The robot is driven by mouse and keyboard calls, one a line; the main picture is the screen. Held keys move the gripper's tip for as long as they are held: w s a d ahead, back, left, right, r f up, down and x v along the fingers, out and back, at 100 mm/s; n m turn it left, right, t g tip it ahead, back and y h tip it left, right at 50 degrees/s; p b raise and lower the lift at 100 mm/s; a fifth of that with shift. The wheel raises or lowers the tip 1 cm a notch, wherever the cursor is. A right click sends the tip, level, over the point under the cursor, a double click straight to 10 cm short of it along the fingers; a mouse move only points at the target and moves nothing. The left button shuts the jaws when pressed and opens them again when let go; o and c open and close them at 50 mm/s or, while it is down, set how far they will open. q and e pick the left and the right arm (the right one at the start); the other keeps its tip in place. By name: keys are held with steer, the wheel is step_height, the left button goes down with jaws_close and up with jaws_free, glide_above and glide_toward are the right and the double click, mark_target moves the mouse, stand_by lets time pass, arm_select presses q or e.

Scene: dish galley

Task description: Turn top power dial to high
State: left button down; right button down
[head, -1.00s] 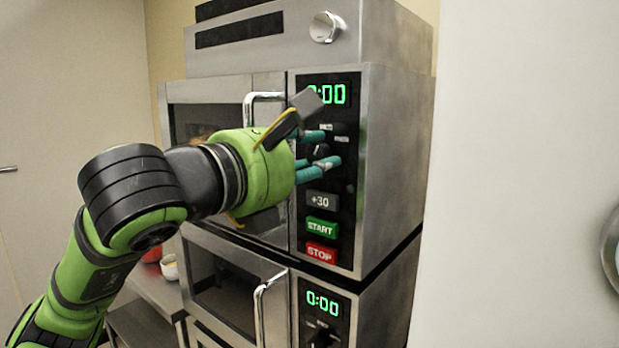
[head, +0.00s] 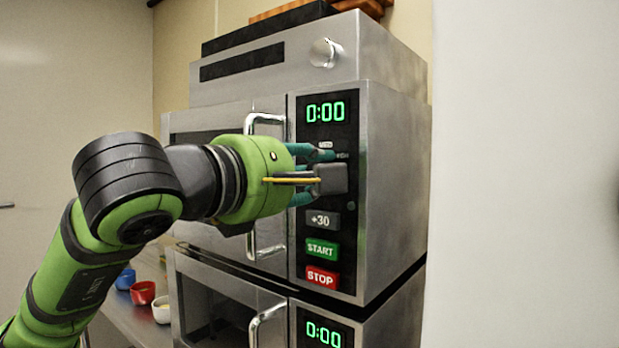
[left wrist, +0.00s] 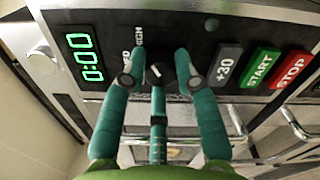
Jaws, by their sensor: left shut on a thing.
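The top power dial (left wrist: 157,73) is a black knob with a white mark. In the left wrist view it sits between my teal fingers, beside the MED and HIGH labels. The exact setting of its mark is hard to tell. My left gripper (left wrist: 158,85) is shut on the dial. In the head view my left gripper (head: 318,172) is at the upper oven's control panel (head: 327,215), and a grey block on my wrist hides the dial. The display (head: 326,112) reads 0:00. My right gripper is not in view.
Below the dial are the +30 (head: 323,221), START (head: 322,249) and STOP (head: 322,278) buttons. A door handle (head: 252,190) stands out left of the panel. A second oven (head: 230,310) is underneath. Bowls, including a red one (head: 143,292), stand on a counter at lower left.

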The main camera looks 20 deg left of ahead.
arm_select(q)
steer(key=shift+s+r, duration=0.1)
steer(key=shift+r, duration=0.25)
steer(key=c, duration=1)
jaws_free()
steer(key=shift+o, duration=0.2)
steer(key=shift+d+f, duration=0.1)
steer(key=shift+d, duration=0.1)
steer(key=shift+a+f, duration=0.1)
steer(key=shift+s+a, duration=0.1)
steer(key=shift+s, duration=0.15)
steer(key=v, duration=1.1)
steer(key=shift+s, duration=0.25)
